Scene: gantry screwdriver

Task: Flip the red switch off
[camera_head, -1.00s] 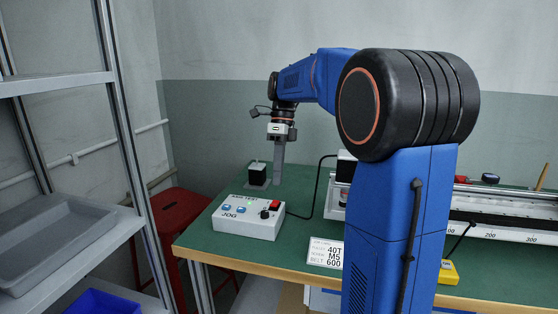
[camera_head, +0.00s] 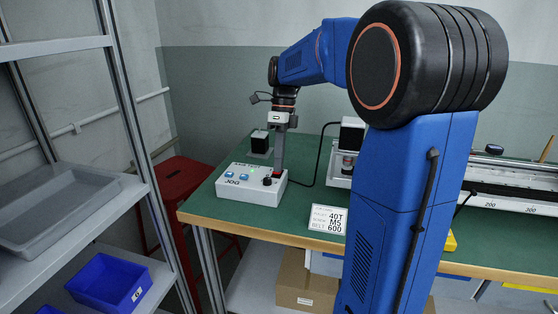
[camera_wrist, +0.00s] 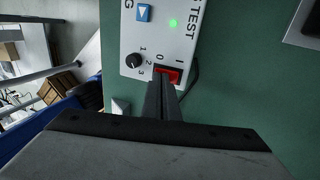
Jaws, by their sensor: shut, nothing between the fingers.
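The white control box (camera_head: 250,190) stands on the green table near its left end. In the wrist view its panel (camera_wrist: 184,48) carries the red switch (camera_wrist: 173,74), with marks "I" and "0" beside it. My gripper (camera_wrist: 161,84) is shut and empty, its fingertips right at the red switch and covering part of it. I cannot tell which way the switch is tipped or whether the tips touch it. In the head view my gripper (camera_head: 278,172) points down at the box's right end and mostly hides the switch. A green light (camera_wrist: 173,23) on the panel is lit.
A small black block (camera_head: 259,141) stands behind the box. A label card (camera_head: 328,219) and a long rail unit (camera_head: 508,201) are to the right. A grey shelf (camera_head: 130,190) stands left.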

